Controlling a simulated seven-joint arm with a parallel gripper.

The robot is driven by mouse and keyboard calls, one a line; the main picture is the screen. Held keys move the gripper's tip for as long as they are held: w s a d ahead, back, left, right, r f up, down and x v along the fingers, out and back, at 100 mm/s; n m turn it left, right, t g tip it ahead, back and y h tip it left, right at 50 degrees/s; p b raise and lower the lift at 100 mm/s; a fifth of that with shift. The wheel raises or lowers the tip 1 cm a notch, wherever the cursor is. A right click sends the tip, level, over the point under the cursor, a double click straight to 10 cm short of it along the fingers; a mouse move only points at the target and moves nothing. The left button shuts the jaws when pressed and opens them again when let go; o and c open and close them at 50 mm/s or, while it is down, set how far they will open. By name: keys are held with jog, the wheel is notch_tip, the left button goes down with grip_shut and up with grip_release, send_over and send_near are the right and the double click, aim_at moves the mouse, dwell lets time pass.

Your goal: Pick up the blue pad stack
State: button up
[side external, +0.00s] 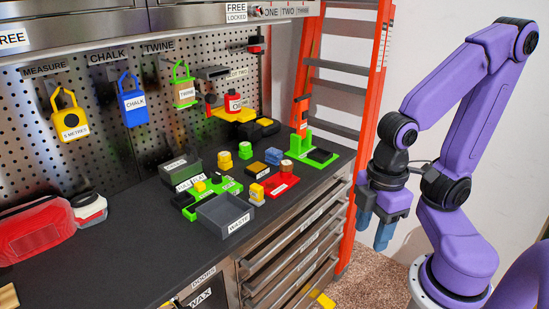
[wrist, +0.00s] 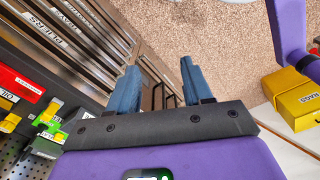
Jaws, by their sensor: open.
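A small blue piece (side external: 273,156) sits on the dark worktop in the side external view, among small coloured parts beside the green stand. It is too small to tell whether it is a stack of pads. A second small stack, yellow above with blue low down (side external: 257,193), stands nearer the front edge. My gripper (side external: 374,222) hangs to the right of the chest, off the worktop and well away from both. Its two blue fingers are apart and nothing is between them in the wrist view (wrist: 160,68). I cannot make out either blue piece in the wrist view.
A grey waste bin (side external: 224,214), green stand (side external: 318,150) and red tray (side external: 281,185) crowd the parts. An orange ladder (side external: 365,110) stands between my arm and the back of the chest. A yellow rags box (wrist: 298,100) shows in the wrist view.

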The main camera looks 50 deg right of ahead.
jog(key=o, duration=0.6)
